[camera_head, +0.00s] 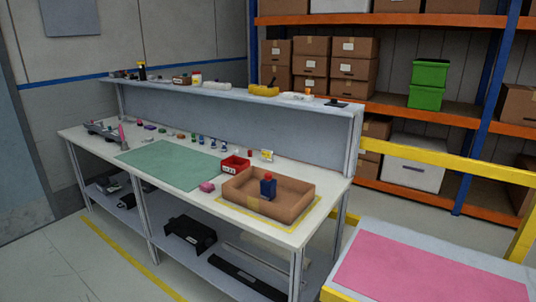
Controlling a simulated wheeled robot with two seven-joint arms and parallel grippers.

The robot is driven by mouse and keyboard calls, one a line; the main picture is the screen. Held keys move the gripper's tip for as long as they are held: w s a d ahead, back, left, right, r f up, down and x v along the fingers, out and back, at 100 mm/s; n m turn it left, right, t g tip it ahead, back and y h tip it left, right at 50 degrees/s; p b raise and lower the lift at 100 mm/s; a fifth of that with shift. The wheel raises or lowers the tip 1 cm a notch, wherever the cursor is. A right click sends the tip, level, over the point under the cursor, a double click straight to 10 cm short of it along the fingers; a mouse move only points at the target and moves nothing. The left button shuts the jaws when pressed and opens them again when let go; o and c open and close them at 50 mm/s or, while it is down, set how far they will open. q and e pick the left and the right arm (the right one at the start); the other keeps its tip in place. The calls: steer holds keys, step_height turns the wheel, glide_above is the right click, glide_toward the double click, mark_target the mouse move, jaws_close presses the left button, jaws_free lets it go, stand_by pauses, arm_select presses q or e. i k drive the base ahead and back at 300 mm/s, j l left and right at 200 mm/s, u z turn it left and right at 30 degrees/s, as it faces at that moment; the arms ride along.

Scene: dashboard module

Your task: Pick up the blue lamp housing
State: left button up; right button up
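A blue object with a red top (268,189) stands upright in the open cardboard tray (241,200) at the right end of the workbench. It is the largest blue item on the bench, but I cannot tell for sure that it is the blue lamp housing. Several small items, some of them blue (201,140), stand in a row along the back of the bench, too small to identify. Neither of my grippers is in view.
A raised shelf (185,90) runs behind. A yellow-framed table with a pink mat (420,275) stands front right. Grey floor (75,265) is clear front left.

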mark_target(268, 189)
steer(key=i+j+z, duration=0.15)
steer(key=i+j, duration=0.2)
steer(key=i+j+z, duration=0.15)
steer(key=i+j, duration=0.15)
steer(key=j, duration=0.15)
steer(key=i+j+z, duration=0.15)
steer(key=i+j, duration=0.15)
steer(key=j, duration=0.15)
